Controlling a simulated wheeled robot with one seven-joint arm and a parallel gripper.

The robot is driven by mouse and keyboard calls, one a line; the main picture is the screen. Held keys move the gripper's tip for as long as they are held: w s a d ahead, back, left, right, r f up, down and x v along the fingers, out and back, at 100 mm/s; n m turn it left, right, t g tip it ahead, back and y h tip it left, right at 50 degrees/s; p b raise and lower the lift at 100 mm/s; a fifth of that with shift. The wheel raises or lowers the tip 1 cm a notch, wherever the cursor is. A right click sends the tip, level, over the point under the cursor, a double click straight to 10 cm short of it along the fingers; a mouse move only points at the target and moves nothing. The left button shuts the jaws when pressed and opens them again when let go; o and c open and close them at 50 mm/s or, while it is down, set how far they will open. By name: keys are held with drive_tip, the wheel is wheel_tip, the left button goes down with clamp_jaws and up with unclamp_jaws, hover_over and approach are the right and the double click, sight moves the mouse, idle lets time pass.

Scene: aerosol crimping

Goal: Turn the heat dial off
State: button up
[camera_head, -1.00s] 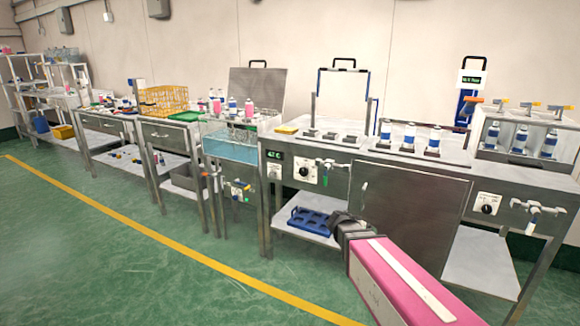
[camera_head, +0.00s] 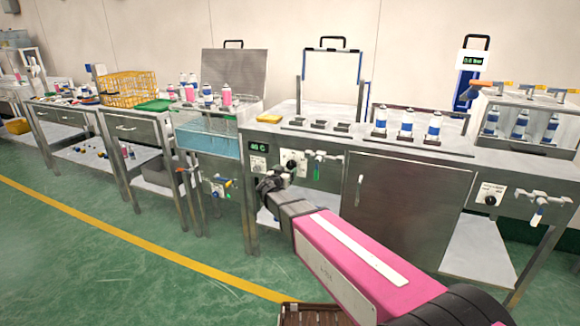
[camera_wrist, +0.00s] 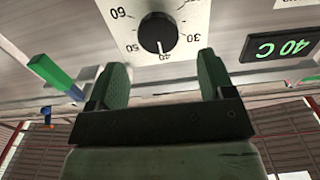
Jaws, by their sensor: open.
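The heat dial (camera_wrist: 158,33) is a black round knob on a white plate with printed numbers. Its pale mark points at 40 in the wrist view. The dial also shows on the bench front in the head view (camera_head: 291,160). A display (camera_wrist: 280,47) beside it reads 40 C in green. My gripper (camera_wrist: 162,68) is open, its two green-grey fingers apart and empty, with the dial between and beyond their tips. In the head view my gripper (camera_head: 270,184) is just below and left of the dial. I see no clear contact with the dial.
A green-handled valve (camera_wrist: 55,76) is close to the left finger in the wrist view. A cabinet door (camera_head: 405,203) is right of the dial, and a water tank (camera_head: 208,138) is left. Another dial (camera_head: 490,199) is at far right.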

sight(291, 165)
drive_tip(key=x, duration=0.6)
drive_tip(key=c, duration=0.9)
